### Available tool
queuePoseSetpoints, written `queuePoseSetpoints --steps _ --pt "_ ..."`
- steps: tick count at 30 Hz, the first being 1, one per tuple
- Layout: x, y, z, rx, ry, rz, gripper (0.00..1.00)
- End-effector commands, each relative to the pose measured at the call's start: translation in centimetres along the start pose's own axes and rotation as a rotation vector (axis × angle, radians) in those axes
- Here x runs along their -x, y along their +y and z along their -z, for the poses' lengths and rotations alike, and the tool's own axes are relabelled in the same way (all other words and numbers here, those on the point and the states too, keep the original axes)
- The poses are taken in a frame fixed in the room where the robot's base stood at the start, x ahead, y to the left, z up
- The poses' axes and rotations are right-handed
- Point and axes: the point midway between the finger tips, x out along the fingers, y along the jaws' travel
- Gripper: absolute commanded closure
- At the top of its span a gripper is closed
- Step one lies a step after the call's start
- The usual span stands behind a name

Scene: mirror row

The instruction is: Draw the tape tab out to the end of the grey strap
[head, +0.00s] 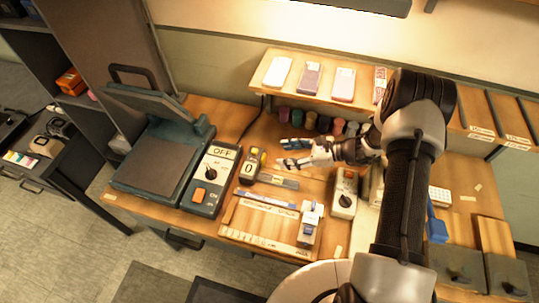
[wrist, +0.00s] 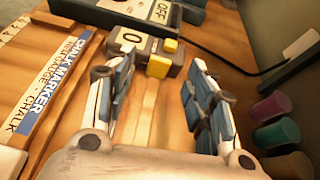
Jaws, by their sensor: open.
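A grey-brown tape unit with a "0" window (head: 250,165) lies on the bench, left of my gripper. In the wrist view the tape unit (wrist: 130,40) lies ahead, with a yellow block that looks like the tape tab (wrist: 158,67) on its near side. A greyish strip (head: 278,181), possibly the grey strap, lies beside the unit; I cannot make it out clearly in the wrist view. My gripper (head: 283,153) is open and empty, its blue-padded fingers pointing at the unit. In the wrist view, the yellow block shows beyond the gap between my fingertips (wrist: 160,82), apart from them.
A control box marked OFF (head: 212,175) and a hinged press (head: 150,155) stand to the left. A wooden board with a chalk marker label (head: 265,201) lies in front. Several coloured cylinders (head: 310,120) line the back under a shelf (head: 320,92). A knobbed box (head: 344,192) stands right.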

Motion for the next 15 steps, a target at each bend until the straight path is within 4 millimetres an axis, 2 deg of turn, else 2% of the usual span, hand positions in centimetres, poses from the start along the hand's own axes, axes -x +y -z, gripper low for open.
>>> queuePoseSetpoints --steps 1,4,8,15 --pt "-0.3 -0.1 1.0 -0.028 -0.010 0.014 0.50" --pt "-0.6 -0.2 2.0 -0.059 -0.022 0.033 0.50" --pt "-1.6 -0.3 2.2 -0.067 -0.025 0.037 0.50" --pt "-5.4 -0.3 2.2 -0.065 -0.024 0.034 0.50"
